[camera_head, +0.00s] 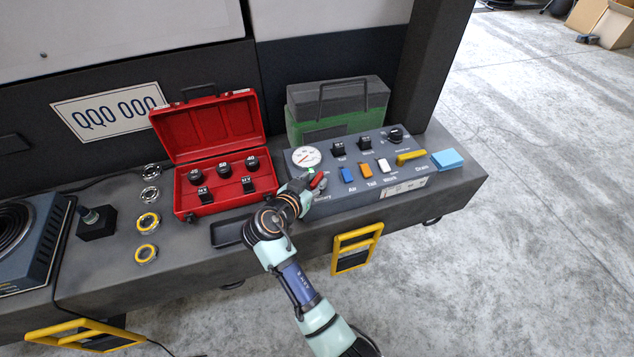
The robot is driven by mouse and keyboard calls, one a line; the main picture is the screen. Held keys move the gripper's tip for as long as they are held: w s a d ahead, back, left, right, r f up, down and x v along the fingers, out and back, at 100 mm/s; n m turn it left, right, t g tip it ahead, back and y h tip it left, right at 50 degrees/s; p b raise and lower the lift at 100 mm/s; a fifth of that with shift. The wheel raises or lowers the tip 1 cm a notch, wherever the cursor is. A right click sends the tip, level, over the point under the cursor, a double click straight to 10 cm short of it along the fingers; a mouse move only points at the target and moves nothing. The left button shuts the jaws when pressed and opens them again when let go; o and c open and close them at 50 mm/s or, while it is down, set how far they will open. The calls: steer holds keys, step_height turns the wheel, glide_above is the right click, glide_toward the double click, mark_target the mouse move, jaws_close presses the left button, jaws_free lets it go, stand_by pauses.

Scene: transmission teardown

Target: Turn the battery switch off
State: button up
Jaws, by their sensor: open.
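The control panel (385,195) is a grey sloped box on the right part of the truck bed. The red battery switch (318,181) is at its left end, above a partly covered "Battery" label. A small green spot shows just above the switch. My gripper (308,184) is at the switch, coming from the lower left, and covers part of it. Its fingers are open, small and partly hidden. I cannot tell whether they touch the switch or which way its handle is turned.
A white gauge (305,156), coloured switches and a yellow lever (410,157) share the panel. An open red case (210,150) with black sockets stands left of it. A green and grey box (338,106) is behind. A dark tray (229,232) lies in front.

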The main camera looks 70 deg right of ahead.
mark_target(316, 178)
steer(key=shift+b+x, duration=0.45)
steer(key=shift+x, duration=1.15)
steer(key=shift+c, duration=0.4)
jaws_close()
